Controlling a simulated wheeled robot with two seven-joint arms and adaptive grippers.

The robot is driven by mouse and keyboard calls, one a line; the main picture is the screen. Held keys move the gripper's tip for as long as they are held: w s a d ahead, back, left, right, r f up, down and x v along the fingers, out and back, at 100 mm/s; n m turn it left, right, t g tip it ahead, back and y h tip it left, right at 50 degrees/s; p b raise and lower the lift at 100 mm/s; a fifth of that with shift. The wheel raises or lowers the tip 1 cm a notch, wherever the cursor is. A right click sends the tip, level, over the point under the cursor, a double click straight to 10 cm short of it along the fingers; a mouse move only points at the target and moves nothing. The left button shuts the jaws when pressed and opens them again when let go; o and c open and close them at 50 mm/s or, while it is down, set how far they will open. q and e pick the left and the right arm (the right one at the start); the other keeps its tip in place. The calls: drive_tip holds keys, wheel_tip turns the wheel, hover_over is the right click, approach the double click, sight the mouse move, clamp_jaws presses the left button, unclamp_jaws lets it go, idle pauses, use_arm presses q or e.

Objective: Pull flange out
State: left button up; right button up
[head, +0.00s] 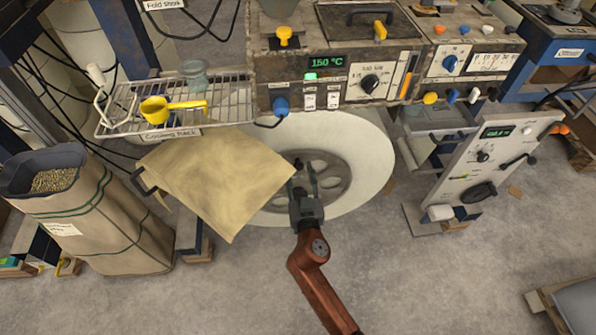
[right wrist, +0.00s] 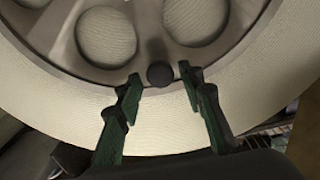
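The flange (head: 335,170) is a grey spoked disc on the face of a large white roll (head: 376,165) under the machine. In the right wrist view the flange (right wrist: 68,38) fills the top, with a round black knob (right wrist: 160,75) near its rim. My right gripper (head: 305,174) is in front of the flange's lower left part. In the right wrist view my right gripper (right wrist: 160,79) is open, its two green-and-black fingers on either side of the knob, with gaps visible. Whether the knob lies fully between the fingertips in depth is unclear. My left gripper is not in view.
A tan sheet (head: 215,180) covers the roll's left side. Above is the machine's control panel (head: 345,75); a wire cooling rack (head: 180,102) holds a yellow scoop (head: 170,107). A control unit (head: 485,165) stands right, a sack (head: 110,225) left. The floor in front is clear.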

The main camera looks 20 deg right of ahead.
clamp_jaws()
idle(0.3)
